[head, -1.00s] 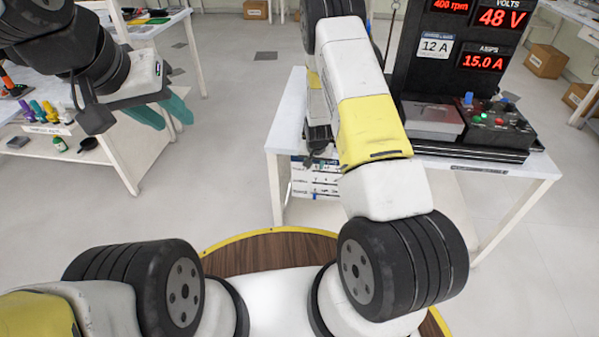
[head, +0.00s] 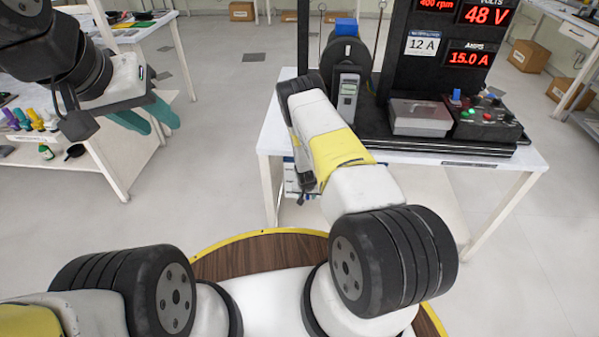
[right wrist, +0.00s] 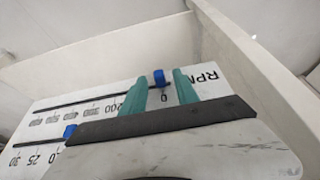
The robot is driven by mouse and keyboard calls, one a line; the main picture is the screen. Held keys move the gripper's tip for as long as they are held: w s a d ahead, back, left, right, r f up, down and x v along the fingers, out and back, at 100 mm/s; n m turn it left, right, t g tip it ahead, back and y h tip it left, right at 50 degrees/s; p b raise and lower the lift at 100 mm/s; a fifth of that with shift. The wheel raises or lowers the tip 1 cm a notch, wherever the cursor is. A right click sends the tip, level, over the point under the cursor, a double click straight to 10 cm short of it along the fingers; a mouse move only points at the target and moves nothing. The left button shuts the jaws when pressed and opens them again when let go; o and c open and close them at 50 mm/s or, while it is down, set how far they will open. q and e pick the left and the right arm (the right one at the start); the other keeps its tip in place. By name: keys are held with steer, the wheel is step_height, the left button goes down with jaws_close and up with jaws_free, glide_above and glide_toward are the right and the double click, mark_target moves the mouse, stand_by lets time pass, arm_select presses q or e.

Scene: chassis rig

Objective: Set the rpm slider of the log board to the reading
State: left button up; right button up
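The log board (right wrist: 100,112) shows in the right wrist view as a white panel with slots and number scales. The blue knob (right wrist: 159,77) of its RPM slider is at the 0 mark. My right gripper (right wrist: 160,85) is open, its teal fingers apart on both sides of that knob in the picture; I cannot tell if they touch it. My right arm hides most of the board (head: 291,184) in the head view. The rpm display (head: 436,4) reads 400 rpm. My left gripper (head: 147,118) is open and empty at the upper left.
A second blue knob (right wrist: 69,131) sits on a lower slot. The white table (head: 285,135) holds a grey meter (head: 347,95), a grey metal box (head: 420,118) and a control box (head: 485,120). A side table (head: 110,165) with coloured tools stands at left. The middle floor is clear.

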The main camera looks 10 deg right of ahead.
steer(key=shift+f, duration=0.1)
jaws_close()
stand_by(1.4)
